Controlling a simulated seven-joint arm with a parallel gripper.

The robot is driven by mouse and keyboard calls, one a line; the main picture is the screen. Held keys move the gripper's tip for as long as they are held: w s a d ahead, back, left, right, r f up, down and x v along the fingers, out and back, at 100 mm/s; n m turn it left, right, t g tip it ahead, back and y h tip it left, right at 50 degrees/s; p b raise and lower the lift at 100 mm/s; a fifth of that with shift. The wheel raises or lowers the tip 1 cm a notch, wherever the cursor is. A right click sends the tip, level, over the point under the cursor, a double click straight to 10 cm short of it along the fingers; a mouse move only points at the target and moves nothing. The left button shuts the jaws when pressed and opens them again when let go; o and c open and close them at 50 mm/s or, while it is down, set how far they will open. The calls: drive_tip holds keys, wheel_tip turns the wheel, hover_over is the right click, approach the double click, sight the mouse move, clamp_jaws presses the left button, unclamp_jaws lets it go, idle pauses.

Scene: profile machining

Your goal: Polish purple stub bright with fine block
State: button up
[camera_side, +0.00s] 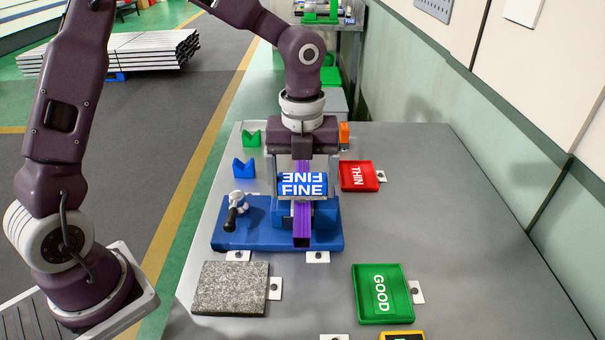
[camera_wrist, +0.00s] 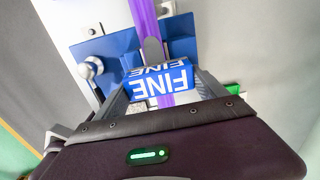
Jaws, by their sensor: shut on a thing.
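The purple stub (camera_side: 302,228) is a long square profile lying in the blue vise (camera_side: 270,238), its near end toward the side camera. It also shows in the wrist view (camera_wrist: 145,20), running under the block. My gripper (camera_side: 304,180) is shut on the fine block (camera_side: 302,189), a blue and white block marked FINE. The block sits across the top of the stub; I cannot tell whether it touches. In the wrist view the block (camera_wrist: 160,82) is between my fingers and hides part of the stub.
A grey rough slab (camera_side: 230,288) lies front left on the table. A red THIN tray (camera_side: 358,176) is right of the vise, a green GOOD tray (camera_side: 383,292) front right. Green (camera_side: 251,138) and blue (camera_side: 243,168) V-shaped pieces stand at back left. The table's right side is clear.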

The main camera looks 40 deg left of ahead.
drive_tip(key=shift+s+d, duration=0.6)
drive_tip(key=shift+w+a, duration=2.35)
drive_tip(key=shift+a, duration=0.05)
drive_tip(key=shift+s+d, duration=2.45)
drive_tip(key=shift+d, duration=0.05)
wheel_tip(320, 180, up, 8)
approach(231, 289)
drive_tip(key=shift+f, duration=3.3)
